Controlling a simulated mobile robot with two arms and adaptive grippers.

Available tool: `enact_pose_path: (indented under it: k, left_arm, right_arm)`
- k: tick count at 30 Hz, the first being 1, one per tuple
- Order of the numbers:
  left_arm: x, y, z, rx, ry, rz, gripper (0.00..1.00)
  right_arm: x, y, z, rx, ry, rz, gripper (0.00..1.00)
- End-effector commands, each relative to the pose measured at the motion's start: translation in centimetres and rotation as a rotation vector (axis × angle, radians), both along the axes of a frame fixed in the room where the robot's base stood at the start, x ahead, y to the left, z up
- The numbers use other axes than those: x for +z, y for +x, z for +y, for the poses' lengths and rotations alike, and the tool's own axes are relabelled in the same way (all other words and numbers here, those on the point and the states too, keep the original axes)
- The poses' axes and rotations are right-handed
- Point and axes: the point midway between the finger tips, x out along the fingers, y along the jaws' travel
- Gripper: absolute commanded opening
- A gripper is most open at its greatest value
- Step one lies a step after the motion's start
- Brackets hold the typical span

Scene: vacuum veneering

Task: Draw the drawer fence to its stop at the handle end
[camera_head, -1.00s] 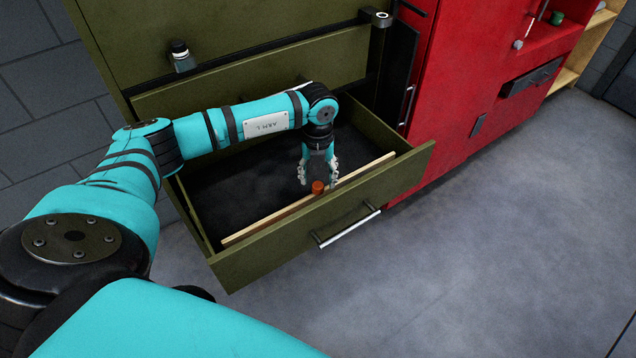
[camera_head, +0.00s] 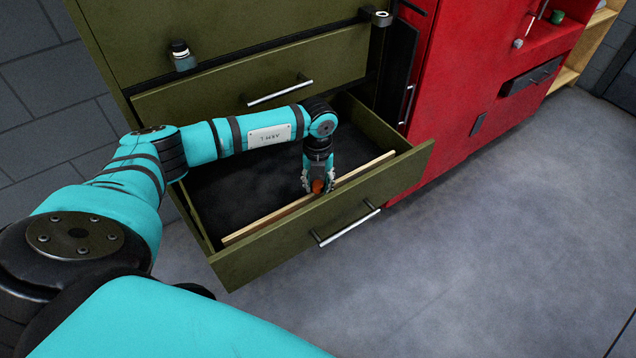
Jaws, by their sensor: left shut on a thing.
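The drawer fence (camera_head: 262,223) is a long pale wooden strip lying across the open olive-green drawer (camera_head: 275,248), close to the front panel that carries the bar handle (camera_head: 350,227). A narrow gap shows between the fence and that panel. An orange-brown knob (camera_head: 318,187) stands at the fence's middle. My left gripper (camera_head: 318,186) reaches down into the drawer and is shut on the knob, its fingers on both sides of it. The fingers partly hide the knob and the fence behind. My right gripper is not in view.
A closed drawer with a bar handle (camera_head: 280,92) sits above the open one. A red cabinet (camera_head: 465,90) adjoins on the right. The drawer's dark floor behind the fence is empty, and the grey floor in front is clear.

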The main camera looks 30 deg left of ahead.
Motion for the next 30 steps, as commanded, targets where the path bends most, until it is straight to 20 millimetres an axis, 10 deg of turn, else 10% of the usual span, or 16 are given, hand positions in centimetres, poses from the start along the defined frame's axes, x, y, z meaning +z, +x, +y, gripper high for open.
enact_pose_path:
  k: [18,19,21,30]
  left_arm:
    - [0.05,-0.29,-0.86,-0.001,-0.002,0.0,0.0]
    - [0.05,-0.3,-0.87,-0.001,-0.002,0.0,0.32]
    - [0.06,-0.3,-0.87,-0.001,-0.002,0.0,0.41]
    - [0.05,-0.29,-0.79,0.0,-0.001,-0.001,0.53]
  right_arm:
    - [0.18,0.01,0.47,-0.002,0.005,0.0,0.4]
    - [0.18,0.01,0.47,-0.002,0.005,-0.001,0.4]
    - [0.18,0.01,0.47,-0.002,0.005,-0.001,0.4]
    - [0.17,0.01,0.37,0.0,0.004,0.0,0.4]
